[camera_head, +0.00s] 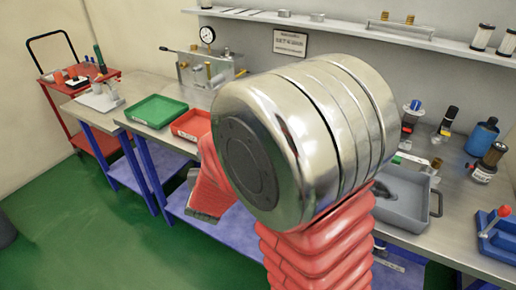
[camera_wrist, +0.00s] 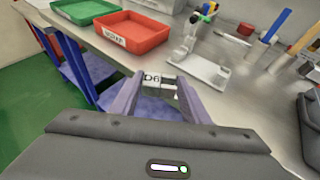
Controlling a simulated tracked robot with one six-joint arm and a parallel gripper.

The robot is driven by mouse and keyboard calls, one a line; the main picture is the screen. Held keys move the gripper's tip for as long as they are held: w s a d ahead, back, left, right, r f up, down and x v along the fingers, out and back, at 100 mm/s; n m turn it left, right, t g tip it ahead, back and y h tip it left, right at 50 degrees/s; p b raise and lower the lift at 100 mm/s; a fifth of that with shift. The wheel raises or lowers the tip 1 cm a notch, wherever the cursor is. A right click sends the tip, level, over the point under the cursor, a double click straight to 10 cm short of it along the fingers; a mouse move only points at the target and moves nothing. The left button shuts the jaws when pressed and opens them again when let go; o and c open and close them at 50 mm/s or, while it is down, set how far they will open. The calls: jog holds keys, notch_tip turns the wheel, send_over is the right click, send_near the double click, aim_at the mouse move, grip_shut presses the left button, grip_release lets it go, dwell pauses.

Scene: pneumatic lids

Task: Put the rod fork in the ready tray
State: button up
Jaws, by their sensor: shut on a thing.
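My gripper (camera_wrist: 158,84) shows in the wrist view, its two purple-grey fingers shut on a small grey metal piece, the rod fork (camera_wrist: 168,86), near the table's front edge. A white "D6" mark shows at the fingertips; I cannot tell what it is on. A green tray (camera_head: 158,111) stands on the bench in the head view and also at the top left of the wrist view (camera_wrist: 86,10). A red tray (camera_head: 191,124) stands to its right, with a label too small to read surely.
A grey metal stand (camera_wrist: 200,62) is on the bench right of the red tray. Tools stand at the right of the wrist view. A grey bin (camera_head: 402,196) sits further right on the bench. A test rig with a gauge (camera_head: 208,66) stands behind the trays.

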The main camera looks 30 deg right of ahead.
jog(key=s+a+f+n+y, duration=0.1)
jog(key=a+n+y, duration=0.1)
jog(key=a, duration=0.4)
jog(key=shift+s+f+t, duration=0.2)
jog(key=shift+s+t, duration=0.15)
jog(key=shift+t, duration=0.05)
jog(key=shift+w+a, duration=0.1)
jog(key=shift+w, duration=0.05)
